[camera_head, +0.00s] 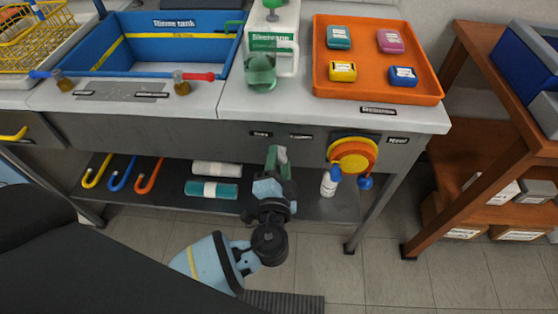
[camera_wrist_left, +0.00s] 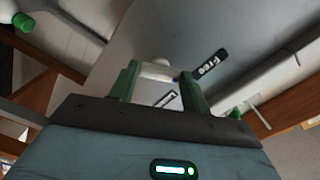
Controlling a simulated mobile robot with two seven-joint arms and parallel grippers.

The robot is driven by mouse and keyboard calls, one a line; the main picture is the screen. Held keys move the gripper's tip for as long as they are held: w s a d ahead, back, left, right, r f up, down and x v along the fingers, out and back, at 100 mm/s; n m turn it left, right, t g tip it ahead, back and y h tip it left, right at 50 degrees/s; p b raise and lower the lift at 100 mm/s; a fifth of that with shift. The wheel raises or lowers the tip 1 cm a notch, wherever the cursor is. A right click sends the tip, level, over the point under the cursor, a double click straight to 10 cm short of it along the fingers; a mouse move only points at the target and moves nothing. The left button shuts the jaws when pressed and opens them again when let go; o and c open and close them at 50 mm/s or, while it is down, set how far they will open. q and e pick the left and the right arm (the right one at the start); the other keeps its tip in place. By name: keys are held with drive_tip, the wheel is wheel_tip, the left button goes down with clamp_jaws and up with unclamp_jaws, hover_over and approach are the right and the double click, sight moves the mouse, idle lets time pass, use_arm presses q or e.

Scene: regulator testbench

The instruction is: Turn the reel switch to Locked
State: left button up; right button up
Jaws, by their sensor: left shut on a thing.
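My left gripper (camera_head: 277,155) reaches up to the front panel of the bench, below two small labels. In the left wrist view its two green fingers (camera_wrist_left: 160,74) are shut on the pale knob of the reel switch (camera_wrist_left: 156,68). A black label reading Free (camera_wrist_left: 210,64) is right of the knob in that view. A second label (camera_wrist_left: 165,98) shows between the fingers, too small to read. In the head view the gripper hides the switch. The orange and yellow reel (camera_head: 353,155) is to the right on the same panel. My right gripper is not in view.
The lower shelf (camera_head: 308,205) holds coloured hooks (camera_head: 120,175), rolled cloths (camera_head: 212,189) and a white bottle (camera_head: 329,182) close to the reel. An orange tray (camera_head: 372,88) with several coloured blocks is on the bench top. A wooden rack (camera_head: 480,130) stands at the right.

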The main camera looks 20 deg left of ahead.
use_arm(q)
drive_tip(key=m+p, duration=0.1)
drive_tip(key=m, duration=0.3)
drive_tip(key=shift+r+m+p, duration=0.1)
drive_tip(key=shift+m+p, duration=0.2)
drive_tip(key=shift+p, duration=0.05)
drive_tip(key=m+p, duration=0.1)
drive_tip(key=m, duration=0.2)
drive_tip(key=shift+m+p, duration=0.3)
drive_tip(key=m+p, duration=0.1)
drive_tip(key=m, duration=0.2)
drive_tip(key=shift+m+p, duration=0.8)
drive_tip(key=shift+m, duration=0.8)
drive_tip(key=o, duration=1)
drive_tip(key=v, duration=0.7)
drive_tip(key=shift+s+d, duration=0.2)
drive_tip(key=shift+s, duration=0.2)
